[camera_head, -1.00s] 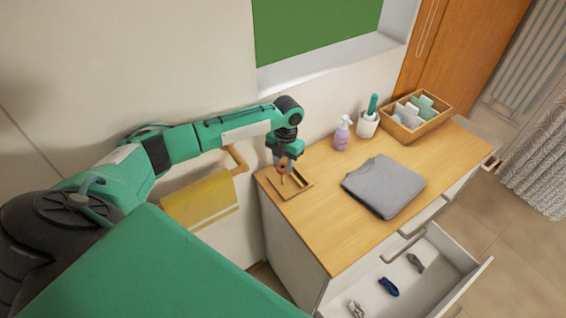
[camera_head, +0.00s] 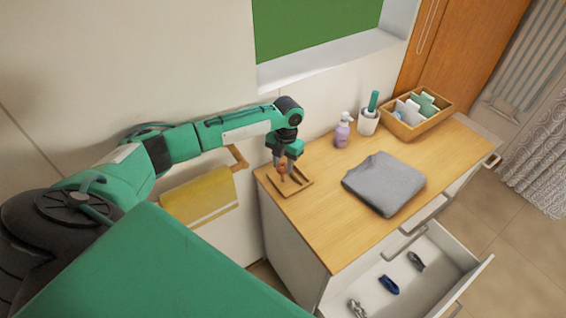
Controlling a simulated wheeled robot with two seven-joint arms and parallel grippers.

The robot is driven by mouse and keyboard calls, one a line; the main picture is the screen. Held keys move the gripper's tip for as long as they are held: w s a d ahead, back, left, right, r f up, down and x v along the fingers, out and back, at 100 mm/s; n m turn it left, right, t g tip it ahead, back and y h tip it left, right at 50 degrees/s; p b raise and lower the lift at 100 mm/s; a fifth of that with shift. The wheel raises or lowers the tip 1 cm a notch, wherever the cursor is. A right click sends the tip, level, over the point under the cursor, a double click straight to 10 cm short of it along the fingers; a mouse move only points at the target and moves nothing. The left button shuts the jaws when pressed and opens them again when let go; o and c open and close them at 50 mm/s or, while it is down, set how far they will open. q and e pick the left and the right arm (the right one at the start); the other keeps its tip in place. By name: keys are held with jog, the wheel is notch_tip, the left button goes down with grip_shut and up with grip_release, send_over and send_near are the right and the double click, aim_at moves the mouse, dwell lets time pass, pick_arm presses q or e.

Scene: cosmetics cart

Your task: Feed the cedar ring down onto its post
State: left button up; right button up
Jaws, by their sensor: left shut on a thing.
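The cedar ring (camera_head: 282,169) shows as a small reddish-brown piece between the fingertips of my left gripper (camera_head: 284,166). The gripper is shut on it and points down over a shallow wooden tray (camera_head: 303,187) at the left end of the cart top. A thin post seems to stand in the tray under the ring, mostly hidden by the gripper. I cannot tell whether the ring is around the post or just above it. My right gripper is not in view.
A folded grey cloth (camera_head: 384,184) lies right of the tray. A spray bottle (camera_head: 343,130), a white cup (camera_head: 368,122) and a wooden box (camera_head: 408,131) stand at the back. An open drawer (camera_head: 440,262) holds small items. A yellow towel (camera_head: 200,200) hangs left.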

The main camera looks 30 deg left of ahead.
pick_arm(q)
jog(key=shift+f, duration=0.25)
jog(key=o, duration=1)
jog(key=shift+o, duration=0.2)
jog(key=shift+r, duration=0.15)
notch_tip(320, 180, up, 13)
jog(key=w+p, duration=0.1)
jog(key=p, duration=0.9)
jog(key=shift+w+r, duration=0.2)
jog(key=shift+w, duration=0.1)
